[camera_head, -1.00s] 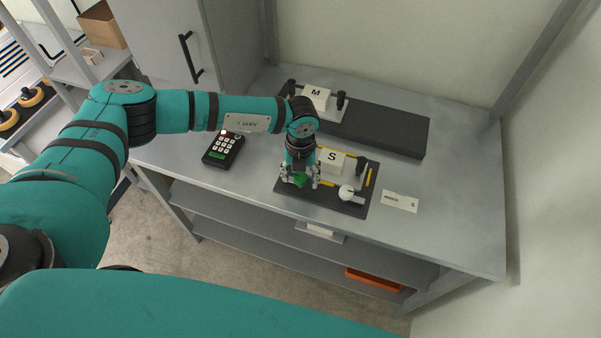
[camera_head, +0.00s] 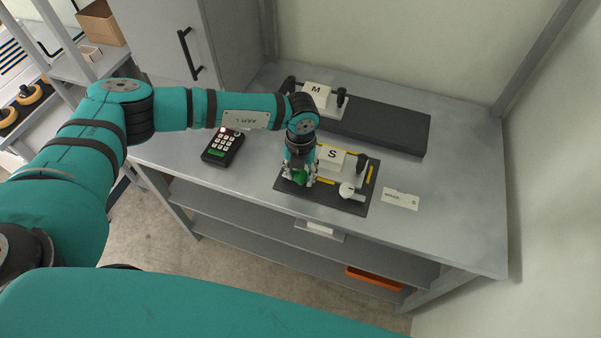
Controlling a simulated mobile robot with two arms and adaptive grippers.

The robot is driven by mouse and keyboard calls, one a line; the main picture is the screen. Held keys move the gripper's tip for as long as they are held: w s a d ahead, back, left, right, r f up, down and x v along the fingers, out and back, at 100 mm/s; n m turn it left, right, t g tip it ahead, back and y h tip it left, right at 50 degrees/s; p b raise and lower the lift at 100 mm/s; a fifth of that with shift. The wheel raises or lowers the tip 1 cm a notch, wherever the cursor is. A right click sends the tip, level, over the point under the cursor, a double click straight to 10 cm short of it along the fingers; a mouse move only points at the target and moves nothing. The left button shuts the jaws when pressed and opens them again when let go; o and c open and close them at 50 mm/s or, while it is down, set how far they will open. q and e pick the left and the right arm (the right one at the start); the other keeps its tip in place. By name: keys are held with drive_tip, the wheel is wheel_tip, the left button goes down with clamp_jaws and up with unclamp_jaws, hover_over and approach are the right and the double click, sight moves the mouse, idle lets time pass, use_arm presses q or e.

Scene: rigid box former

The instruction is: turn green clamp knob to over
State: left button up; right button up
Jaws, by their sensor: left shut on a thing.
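The green clamp knob (camera_head: 300,177) is at the front left of a dark base plate (camera_head: 328,199) on the grey bench. My left gripper (camera_head: 299,181) comes down on it from above, with its fingers shut on either side of the knob. The fingers hide part of the knob, and I cannot read any marking by it. A white block marked S (camera_head: 332,155) sits on the same plate behind the knob. My right gripper is not in view.
A white block marked M (camera_head: 316,91) stands behind, by a long dark slab (camera_head: 382,128). A black keypad (camera_head: 222,149) lies left of the plate. A white card (camera_head: 401,199) lies to its right. The bench's right end is clear.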

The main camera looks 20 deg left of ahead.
sight(299, 174)
use_arm(q)
drive_tip(key=shift+f+m+b, duration=0.2)
drive_tip(key=shift+m+b, duration=0.5)
drive_tip(key=m+b, duration=0.6)
drive_tip(key=b, duration=0.1)
drive_tip(key=m+b, duration=0.6)
drive_tip(key=b, duration=0.1)
drive_tip(key=shift+w+a, duration=0.15)
drive_tip(key=shift+a, duration=0.05)
drive_tip(key=shift+r+m+b, duration=0.25)
drive_tip(key=shift+m+b, duration=1.2)
drive_tip(key=shift+m, duration=0.35)
drive_tip(key=o, duration=1.1)
drive_tip(key=shift+o, duration=0.2)
wheel_tip(299, 174, up, 12)
drive_tip(key=shift+f, duration=0.1)
